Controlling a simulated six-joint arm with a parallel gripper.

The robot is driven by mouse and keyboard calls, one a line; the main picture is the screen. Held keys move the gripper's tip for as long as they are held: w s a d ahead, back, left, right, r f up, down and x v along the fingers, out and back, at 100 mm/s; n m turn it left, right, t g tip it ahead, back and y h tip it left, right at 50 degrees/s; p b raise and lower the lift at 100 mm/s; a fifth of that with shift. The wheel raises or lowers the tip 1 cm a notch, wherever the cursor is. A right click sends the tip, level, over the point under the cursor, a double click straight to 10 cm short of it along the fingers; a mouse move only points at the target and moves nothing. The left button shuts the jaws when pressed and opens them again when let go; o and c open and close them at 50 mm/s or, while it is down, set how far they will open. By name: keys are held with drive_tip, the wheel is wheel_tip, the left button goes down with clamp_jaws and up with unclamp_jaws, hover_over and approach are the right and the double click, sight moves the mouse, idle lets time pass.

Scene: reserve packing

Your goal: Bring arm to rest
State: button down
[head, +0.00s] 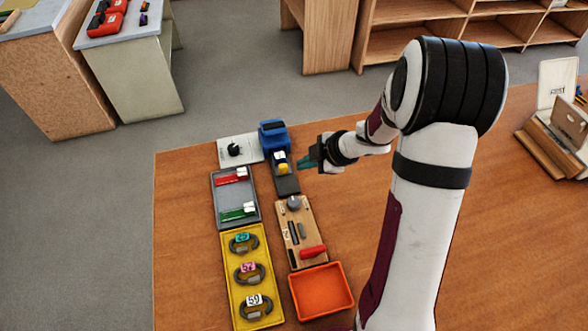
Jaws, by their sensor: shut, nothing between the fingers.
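My arm rises on the right side of the head view, bends at a large black-banded joint, and reaches left over the wooden table (500,220). My gripper (304,165) is at the arm's left end, with its fingers pointing left. The fingers are small in the picture and hold nothing. It is just right of a dark tray (288,185) with a yellow item (283,169) in it. I cannot tell its exact height above the table.
A blue container (274,137) and a white plate (238,150) stand at the back. A grey tray (235,214), a yellow tray (234,290), a wooden board (284,215) and an orange tray (321,291) lie left of my arm. Wooden holders (550,150) stand far right.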

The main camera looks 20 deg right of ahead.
drive_tip(key=s+d+r+m+t+h, duration=0.1)
drive_tip(key=d+r+m+h, duration=0.3)
drive_tip(key=r+m, duration=0.15)
drive_tip(key=d+r+m+t+h, duration=0.2)
drive_tip(key=d+r+m+h, duration=0.15)
drive_tip(key=r, duration=0.35)
drive_tip(key=s+r+m+g+h, duration=0.1)
drive_tip(key=s+m+g+h, duration=0.15)
drive_tip(key=s+m, duration=0.45)
drive_tip(key=s+a+m+g+y, duration=0.3)
drive_tip(key=s+a, duration=0.5)
drive_tip(key=s, duration=0.2)
drive_tip(key=s+a+m+g+y, duration=0.3)
drive_tip(key=s+a, duration=0.5)
drive_tip(key=s, duration=0.3)
drive_tip(key=shift+s+f+y, duration=0.25)
drive_tip(key=shift+f+y, duration=0.2)
drive_tip(key=shift+y, duration=0.15)
drive_tip(key=shift+g, duration=0.25)
